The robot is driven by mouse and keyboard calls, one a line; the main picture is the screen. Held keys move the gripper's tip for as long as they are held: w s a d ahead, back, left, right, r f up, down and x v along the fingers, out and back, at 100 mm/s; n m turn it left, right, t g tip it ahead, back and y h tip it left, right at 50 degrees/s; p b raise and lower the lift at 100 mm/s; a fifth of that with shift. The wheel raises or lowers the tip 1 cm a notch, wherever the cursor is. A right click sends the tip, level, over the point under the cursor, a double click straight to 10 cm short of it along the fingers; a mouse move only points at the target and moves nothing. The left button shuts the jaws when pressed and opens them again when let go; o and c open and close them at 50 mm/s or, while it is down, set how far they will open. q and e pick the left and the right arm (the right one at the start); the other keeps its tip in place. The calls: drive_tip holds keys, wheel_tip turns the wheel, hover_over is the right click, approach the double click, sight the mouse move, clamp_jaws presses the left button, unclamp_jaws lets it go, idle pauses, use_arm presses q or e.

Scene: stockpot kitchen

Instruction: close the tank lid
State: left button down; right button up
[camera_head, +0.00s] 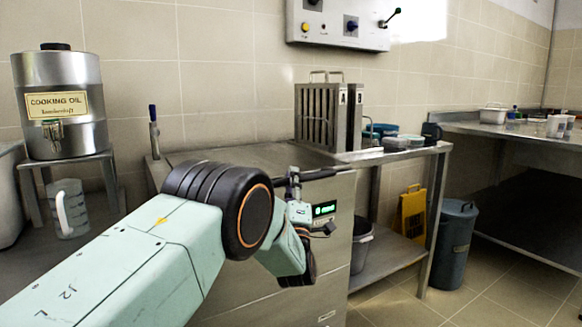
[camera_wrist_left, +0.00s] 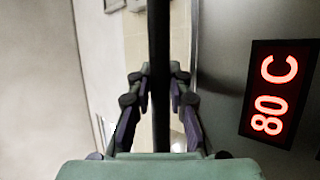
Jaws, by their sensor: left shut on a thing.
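The steel tank (camera_head: 335,262) stands in the middle of the head view, with a lit display on its front. Its broad steel top (camera_head: 235,158) looks about level; I cannot tell lid from rim or whether a gap is left. A black handle bar (camera_head: 322,173) runs along the front edge. My left gripper (camera_head: 294,180) is at this bar, partly hidden by my arm. In the left wrist view the bar (camera_wrist_left: 159,60) passes between the fingers of my left gripper (camera_wrist_left: 158,98), which is shut on it. My right gripper is not in view.
The red 80 C display (camera_wrist_left: 271,95) is close beside my gripper. A cooking oil drum (camera_head: 60,105) stands at left. A grey bin (camera_head: 457,232) and a yellow sign (camera_head: 412,212) stand at right, with open floor in front.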

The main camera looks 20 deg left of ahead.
use_arm(q)
drive_tip(key=shift+s+d+f, duration=0.1)
drive_tip(key=shift+d+f, duration=0.05)
drive_tip(key=shift+f, duration=0.6)
drive_tip(key=c, duration=1.5)
unclamp_jaws()
drive_tip(key=shift+c, duration=0.2)
drive_tip(key=shift+o, duration=1.4)
drive_tip(key=shift+r, duration=0.15)
drive_tip(key=v, duration=0.8)
